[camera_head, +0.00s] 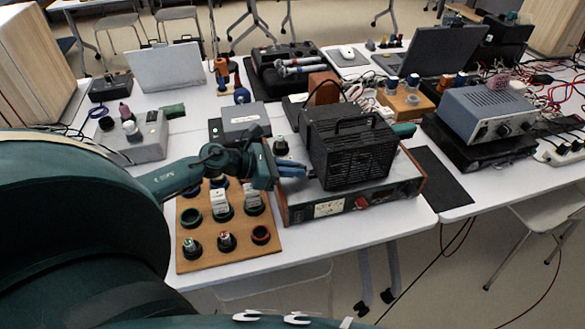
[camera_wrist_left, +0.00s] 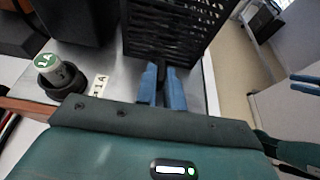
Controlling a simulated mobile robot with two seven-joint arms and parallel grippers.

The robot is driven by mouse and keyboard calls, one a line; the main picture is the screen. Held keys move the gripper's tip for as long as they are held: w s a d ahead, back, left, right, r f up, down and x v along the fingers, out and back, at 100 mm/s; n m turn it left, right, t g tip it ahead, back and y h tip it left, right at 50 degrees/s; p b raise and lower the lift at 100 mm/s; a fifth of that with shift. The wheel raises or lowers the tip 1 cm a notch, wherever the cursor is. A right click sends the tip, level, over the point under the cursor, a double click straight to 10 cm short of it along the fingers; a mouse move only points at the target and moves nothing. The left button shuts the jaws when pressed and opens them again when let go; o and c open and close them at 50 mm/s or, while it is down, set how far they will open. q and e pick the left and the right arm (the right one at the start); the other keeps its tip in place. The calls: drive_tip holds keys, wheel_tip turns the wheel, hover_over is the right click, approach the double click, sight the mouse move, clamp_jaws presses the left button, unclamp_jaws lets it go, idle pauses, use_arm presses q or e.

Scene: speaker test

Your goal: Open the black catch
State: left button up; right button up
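A black slatted box with a top handle (camera_head: 350,148) stands on a silver, wood-sided device (camera_head: 385,190). Its slatted side (camera_wrist_left: 175,32) fills the top middle of the left wrist view. My left gripper (camera_head: 292,171) is at the box's lower left side, just above the device's top. Its two blue fingers (camera_wrist_left: 161,76) are close together with a narrow dark gap between them. A small dark part shows at their tips, against the box's lower edge. I cannot tell whether this is the black catch or whether the fingers touch it.
A green-capped knob (camera_wrist_left: 47,65) stands on the device left of the fingers. A wooden board (camera_head: 207,255) with several sockets and plugs lies below my left arm. A grey power unit (camera_head: 487,110) stands to the right. A black mat (camera_head: 438,178) lies bare.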

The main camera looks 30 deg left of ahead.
use_arm(q)
clamp_jaws()
